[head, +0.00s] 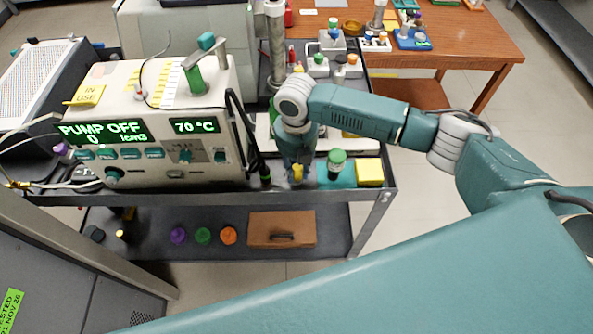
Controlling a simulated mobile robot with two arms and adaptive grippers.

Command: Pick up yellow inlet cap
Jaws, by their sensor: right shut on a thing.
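My right gripper (297,165) points down over the front edge of the cart, to the right of the pump unit. It is shut on a small yellow cap (297,174), which shows just below the fingertips. The arm and wrist hide most of the fingers. Whether the cap touches the cart top cannot be told. My left gripper is not in view.
The pump unit (150,165) reads "PUMP OFF" and 70 °C. A green-capped jar (336,163) and a yellow pad (369,172) stand right of my gripper. Purple, green and orange caps (228,235) and a brown box (282,228) lie on the lower shelf.

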